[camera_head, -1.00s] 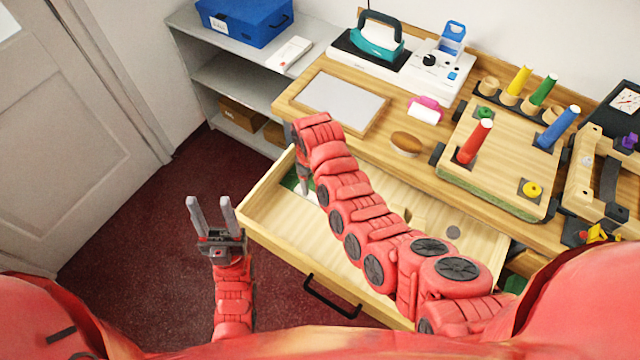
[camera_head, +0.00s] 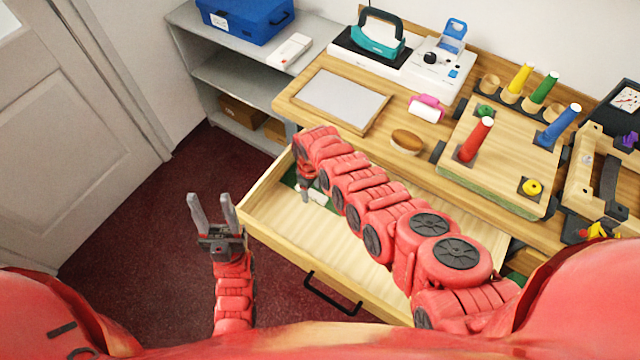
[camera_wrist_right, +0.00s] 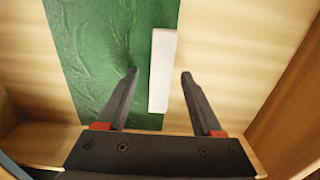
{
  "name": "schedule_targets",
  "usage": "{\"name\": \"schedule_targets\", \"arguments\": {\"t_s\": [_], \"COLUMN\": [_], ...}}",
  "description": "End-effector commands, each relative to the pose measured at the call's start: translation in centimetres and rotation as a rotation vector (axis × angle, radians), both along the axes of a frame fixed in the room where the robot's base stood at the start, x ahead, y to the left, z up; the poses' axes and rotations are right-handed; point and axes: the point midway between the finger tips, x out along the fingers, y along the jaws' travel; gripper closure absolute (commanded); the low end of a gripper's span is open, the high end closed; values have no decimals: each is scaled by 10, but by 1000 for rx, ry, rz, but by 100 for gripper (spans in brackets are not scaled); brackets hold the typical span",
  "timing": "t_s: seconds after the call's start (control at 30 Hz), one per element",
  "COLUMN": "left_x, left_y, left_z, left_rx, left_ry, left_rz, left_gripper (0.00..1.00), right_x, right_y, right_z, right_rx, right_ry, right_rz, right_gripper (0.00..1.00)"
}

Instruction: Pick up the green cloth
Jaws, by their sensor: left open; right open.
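The green cloth (camera_wrist_right: 110,50) lies flat and slightly creased in the open drawer (camera_head: 262,212); the right wrist view shows it in the left and middle. In the head view only a small part of the cloth (camera_head: 290,179) shows beside my right arm. My right gripper (camera_wrist_right: 157,75) is open above the drawer, one finger over the cloth and the other over bare wood to its right. A white block (camera_wrist_right: 163,70) lies along the cloth's right edge, between the fingertips in the picture. My left gripper (camera_head: 211,200) is open and empty, over the floor left of the drawer.
The drawer's front has a black handle (camera_head: 333,294). The counter above holds a grey-topped board (camera_head: 340,100), a brown oval brush (camera_head: 407,140), a pink-and-white roll (camera_head: 427,108) and a peg board (camera_head: 500,160). A grey shelf (camera_head: 235,80) stands behind left. The red floor at left is clear.

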Motion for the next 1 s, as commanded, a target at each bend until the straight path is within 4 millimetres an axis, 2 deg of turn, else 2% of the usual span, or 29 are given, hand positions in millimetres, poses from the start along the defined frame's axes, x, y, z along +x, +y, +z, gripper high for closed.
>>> {"name": "schedule_targets", "arguments": {"t_s": [0.27,0.63,1.0], "left_x": [0,0,0], "left_y": [0,0,0], "left_z": [0,0,0], "left_rx": [0,0,0], "left_ry": [0,0,0], "left_rz": [0,0,0], "left_gripper": [50,50,50], "right_x": [0,0,0], "right_y": [1,0,0], "right_z": [-1,-1,-1], "right_rx": [1,1,0], "right_ry": [-1,-1,-1], "right_rz": [0,0,0], "right_gripper": [32,99,100]}}
